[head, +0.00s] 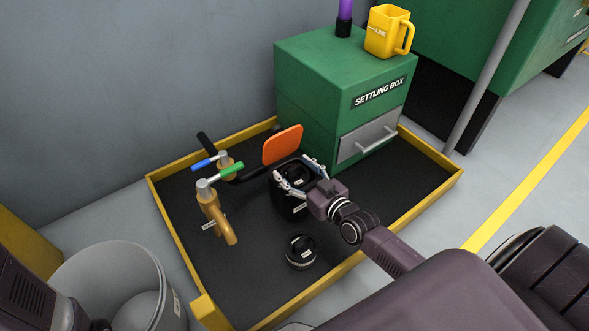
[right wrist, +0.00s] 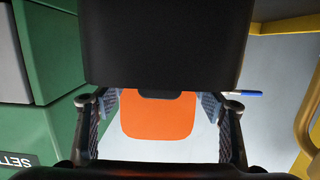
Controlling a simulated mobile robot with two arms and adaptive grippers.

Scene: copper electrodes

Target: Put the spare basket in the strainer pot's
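The strainer pot (head: 291,207) is a black, box-like vessel with a white label, standing in the yellow-edged tray. An orange flap (head: 282,145) stands up behind it and shows in the right wrist view (right wrist: 157,118). A dark, labelled form lies within the pot's mouth; I cannot tell its details. A round black basket-like piece (head: 300,252) with a pale ring and label sits on the tray floor in front. A large black shape (right wrist: 165,42) partly blocks the wrist view.
The green settling box (head: 305,75) stands behind right, carrying a yellow jug (head: 388,31). A grey bin (head: 120,280) is at lower left. The tray's right side has bare floor.

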